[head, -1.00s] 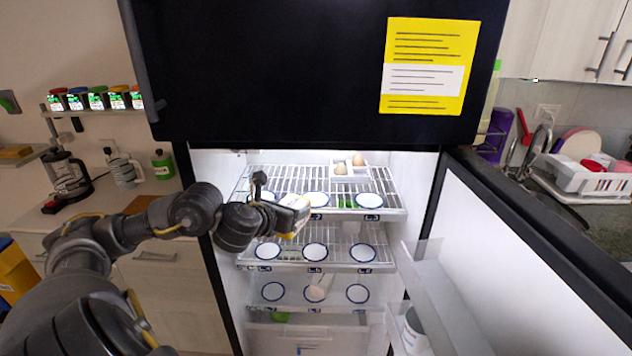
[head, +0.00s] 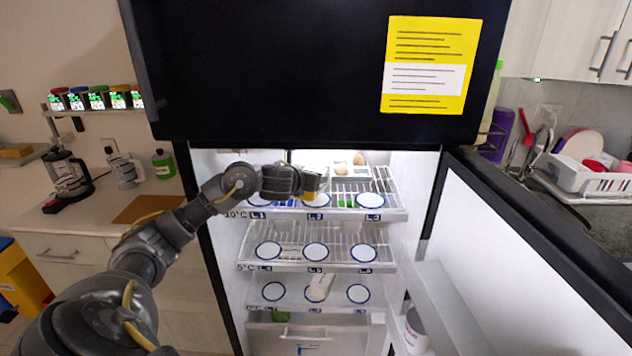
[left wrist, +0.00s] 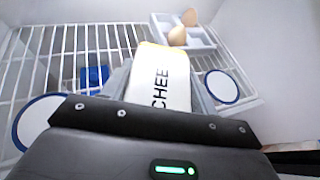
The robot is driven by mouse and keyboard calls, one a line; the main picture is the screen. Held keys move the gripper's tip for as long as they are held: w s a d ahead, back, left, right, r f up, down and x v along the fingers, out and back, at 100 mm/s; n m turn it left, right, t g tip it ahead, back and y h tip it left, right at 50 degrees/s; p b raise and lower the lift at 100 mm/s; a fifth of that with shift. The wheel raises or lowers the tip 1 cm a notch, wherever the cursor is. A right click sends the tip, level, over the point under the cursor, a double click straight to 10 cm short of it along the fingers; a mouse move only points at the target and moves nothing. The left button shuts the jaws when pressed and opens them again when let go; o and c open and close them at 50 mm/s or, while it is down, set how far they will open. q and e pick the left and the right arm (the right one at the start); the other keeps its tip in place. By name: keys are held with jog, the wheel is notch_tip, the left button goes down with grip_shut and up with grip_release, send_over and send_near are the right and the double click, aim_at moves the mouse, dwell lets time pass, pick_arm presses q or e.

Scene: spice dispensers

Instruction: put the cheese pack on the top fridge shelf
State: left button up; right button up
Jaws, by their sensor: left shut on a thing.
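The cheese pack (left wrist: 160,78) is white with a yellow edge and black lettering that reads "CHEE". My left gripper (left wrist: 163,92) is shut on it, and the pack sticks out ahead of the jaws over the wire top shelf (left wrist: 48,52). In the head view my left gripper (head: 306,182) is inside the fridge at top-shelf height, with a bit of the yellow pack (head: 311,184) showing at its tip. I cannot tell whether the pack touches the shelf. The top shelf (head: 395,205) carries several white discs with blue rims. My right gripper is not in view.
An egg tray (left wrist: 196,40) with eggs stands at the back of the top shelf. A blue item (left wrist: 95,76) lies left of the pack. The open fridge door (head: 520,250) is at the right, and the black upper door (head: 260,70) hangs above the opening.

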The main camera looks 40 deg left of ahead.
aim_at(315, 168)
pick_arm(q)
jog(key=shift+w+a+r, duration=0.1)
jog(key=shift+w+a, duration=0.15)
jog(key=shift+w, duration=0.55)
jog(key=shift+w+a, duration=0.2)
jog(key=shift+w, duration=0.6)
jog(key=f, duration=0.2)
jog(key=f+p, duration=0.1)
jog(key=shift+w+f, duration=0.25)
jog(key=shift+f, duration=0.15)
jog(key=o, duration=1.1)
jog(key=shift+o, duration=0.2)
